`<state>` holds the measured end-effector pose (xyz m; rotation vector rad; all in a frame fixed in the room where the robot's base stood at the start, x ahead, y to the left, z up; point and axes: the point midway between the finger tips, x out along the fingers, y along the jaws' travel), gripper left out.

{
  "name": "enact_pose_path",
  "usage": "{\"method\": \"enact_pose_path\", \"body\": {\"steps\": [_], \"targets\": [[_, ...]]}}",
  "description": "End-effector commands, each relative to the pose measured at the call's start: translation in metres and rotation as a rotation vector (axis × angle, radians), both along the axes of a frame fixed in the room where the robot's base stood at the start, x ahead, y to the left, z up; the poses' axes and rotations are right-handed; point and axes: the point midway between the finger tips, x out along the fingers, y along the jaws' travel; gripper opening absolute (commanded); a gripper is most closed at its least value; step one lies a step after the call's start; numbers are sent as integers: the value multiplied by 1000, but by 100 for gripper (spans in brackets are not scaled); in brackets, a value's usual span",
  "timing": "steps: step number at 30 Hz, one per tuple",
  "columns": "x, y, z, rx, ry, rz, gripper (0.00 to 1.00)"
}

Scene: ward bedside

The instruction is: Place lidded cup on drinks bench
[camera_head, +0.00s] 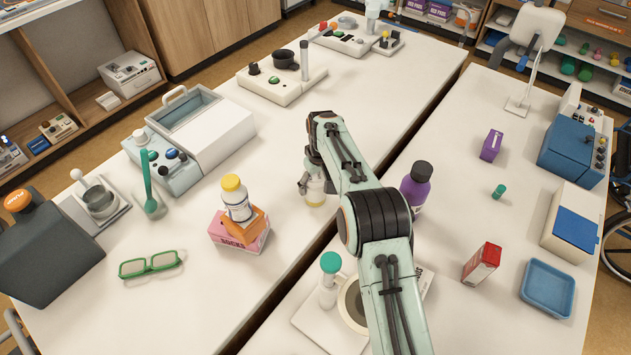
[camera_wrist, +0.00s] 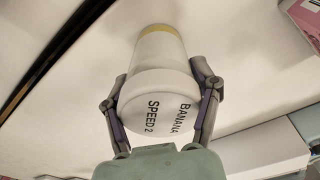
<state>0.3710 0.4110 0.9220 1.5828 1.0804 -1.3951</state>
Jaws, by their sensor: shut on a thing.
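A white lidded cup (camera_wrist: 158,55) with a pale yellow band and the words "BANANA SPEED 2" on its lid fills the middle of the wrist view. My gripper (camera_wrist: 160,92) is shut on it, one finger on each side of the lid. In the head view the cup (camera_head: 315,194) shows small and partly hidden below my gripper (camera_head: 311,182), at the right edge of the left white bench (camera_head: 335,110). I cannot tell whether its base touches the bench top. No label marks either bench as the drinks bench.
A dark gap (camera_head: 300,268) separates the left bench from the right bench (camera_head: 455,240). A yellow-capped bottle (camera_head: 236,200) stands on stacked boxes left of the cup. A purple bottle (camera_head: 416,186) stands right, beside my arm. Bench top around the cup is clear.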

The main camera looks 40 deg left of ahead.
Motion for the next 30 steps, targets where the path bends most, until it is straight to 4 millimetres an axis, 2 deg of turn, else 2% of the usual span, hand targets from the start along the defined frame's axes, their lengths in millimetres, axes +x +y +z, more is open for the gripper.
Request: {"method": "enact_pose_path", "body": {"steps": [4,5,6,7,17,20,23,30], "targets": [[0,0,0,0,0,0,22],[0,0,0,-1,0,0,72],[0,0,0,-1,0,0,84],[0,0,0,-1,0,0,93],[0,0,1,0,0,-1,93],[0,-1,7,1,0,-1,93],[0,-2,23,2,-2,-1,93],[-3,-8,77,3,-3,-2,93]]}}
